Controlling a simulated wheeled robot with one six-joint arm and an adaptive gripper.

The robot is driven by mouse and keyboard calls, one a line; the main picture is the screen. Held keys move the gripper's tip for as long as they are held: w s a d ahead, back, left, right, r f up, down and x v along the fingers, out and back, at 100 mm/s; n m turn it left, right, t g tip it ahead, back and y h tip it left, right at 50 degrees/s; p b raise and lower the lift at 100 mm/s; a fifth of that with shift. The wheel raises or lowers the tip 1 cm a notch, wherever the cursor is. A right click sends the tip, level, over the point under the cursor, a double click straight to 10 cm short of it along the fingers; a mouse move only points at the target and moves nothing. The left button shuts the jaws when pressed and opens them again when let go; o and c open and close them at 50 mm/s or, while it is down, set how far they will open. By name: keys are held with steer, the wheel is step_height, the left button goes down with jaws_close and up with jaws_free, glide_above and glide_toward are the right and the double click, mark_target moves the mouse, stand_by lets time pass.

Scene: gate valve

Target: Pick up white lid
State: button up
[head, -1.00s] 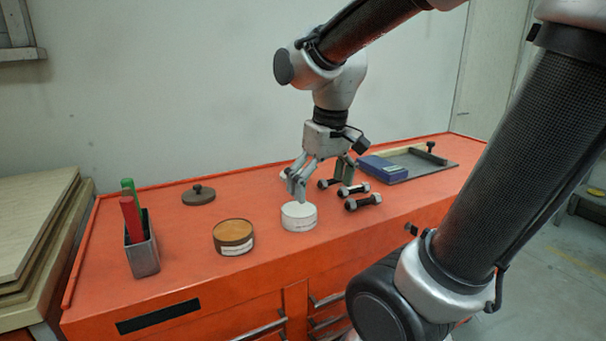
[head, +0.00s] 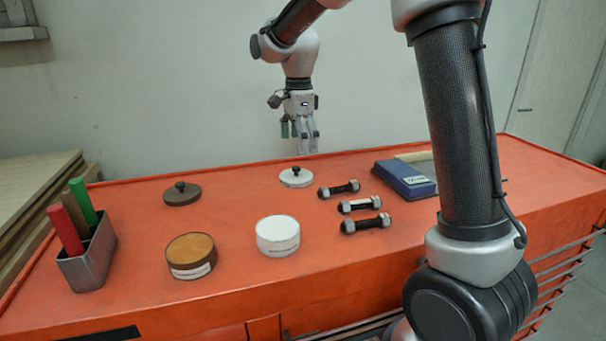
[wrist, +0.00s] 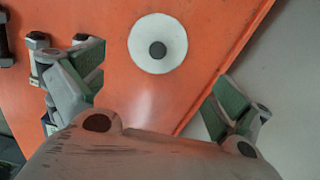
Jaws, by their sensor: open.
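The white lid (head: 297,177), a flat disc with a dark knob, lies on the orange bench top (head: 240,210) toward the back edge. It also shows whole in the wrist view (wrist: 158,43), up from the middle, beyond and between my fingers. My gripper (head: 301,138) is open and empty, above and behind the lid in the head view, apart from it. In the wrist view its two green-padded fingers (wrist: 152,98) are spread wide. A white round tin (head: 278,237) stands open nearer the front.
A brown tin (head: 191,256) and brown lid (head: 182,194) are to the left, with a metal holder (head: 88,258) of coloured sticks. Several bolts (head: 359,205) and a blue box (head: 405,180) lie to the right. A wall rises behind the bench.

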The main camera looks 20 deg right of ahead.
mark_target(297, 167)
steer(key=shift+m, duration=0.4)
steer(key=shift+f, duration=0.3)
steer(key=f, duration=0.7)
steer(key=shift+s+a+f, duration=0.1)
steer(key=shift+s+a, duration=0.2)
steer(key=c, duration=0.9)
